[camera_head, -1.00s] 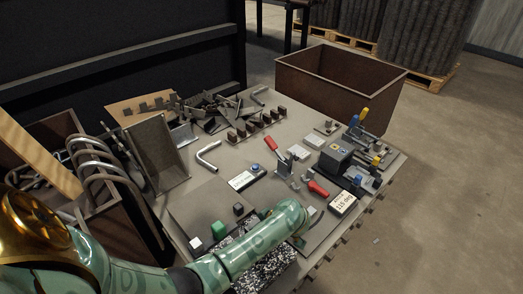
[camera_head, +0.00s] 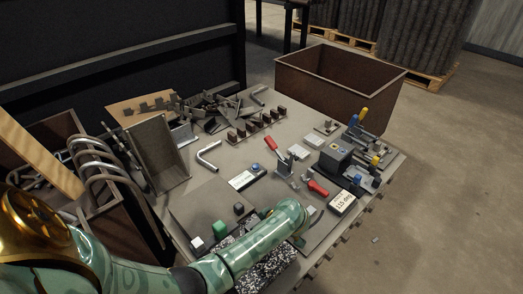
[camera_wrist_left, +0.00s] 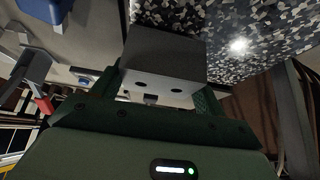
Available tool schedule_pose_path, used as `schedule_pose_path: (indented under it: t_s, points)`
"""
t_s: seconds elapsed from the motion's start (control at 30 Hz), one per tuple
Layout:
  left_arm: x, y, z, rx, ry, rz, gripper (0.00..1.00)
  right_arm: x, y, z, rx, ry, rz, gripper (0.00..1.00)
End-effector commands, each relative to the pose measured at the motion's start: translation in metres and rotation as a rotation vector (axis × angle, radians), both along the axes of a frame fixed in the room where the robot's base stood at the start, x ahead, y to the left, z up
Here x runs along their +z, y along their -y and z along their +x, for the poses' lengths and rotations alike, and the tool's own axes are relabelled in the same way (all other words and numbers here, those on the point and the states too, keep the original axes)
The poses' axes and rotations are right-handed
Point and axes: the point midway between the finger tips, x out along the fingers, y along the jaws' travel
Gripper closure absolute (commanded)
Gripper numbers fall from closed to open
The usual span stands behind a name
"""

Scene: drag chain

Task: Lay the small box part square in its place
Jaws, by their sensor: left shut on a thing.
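A small grey box part (camera_wrist_left: 164,55) with two dark round holes in its near face sits between the fingers of my left gripper (camera_wrist_left: 160,84) in the left wrist view. The fingers are shut on its sides. Its far end is close to a black-and-white speckled surface (camera_wrist_left: 235,25); I cannot tell whether they touch. In the head view my left arm reaches across the table's front, and its own links hide the gripper and the part. The speckled block (camera_head: 268,267) shows partly beneath the arm. My right gripper is not in view.
Green (camera_head: 219,228), white (camera_head: 197,244) and dark (camera_head: 239,208) small blocks stand left of the arm. Red-handled clamps (camera_head: 273,144), a dark fixture block (camera_head: 335,157) and a labelled box (camera_head: 342,202) lie beyond and right. A brown bin (camera_head: 335,85) stands behind.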

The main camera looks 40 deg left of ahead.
Motion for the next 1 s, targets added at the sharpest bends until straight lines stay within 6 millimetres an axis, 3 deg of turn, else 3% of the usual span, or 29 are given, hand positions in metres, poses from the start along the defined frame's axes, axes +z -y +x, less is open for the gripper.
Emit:
schedule_pose_path:
  t_s: [1.0]
  points:
    - [-0.008,0.0,0.0,-0.001,0.001,0.0,0.55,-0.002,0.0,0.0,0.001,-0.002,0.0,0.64]
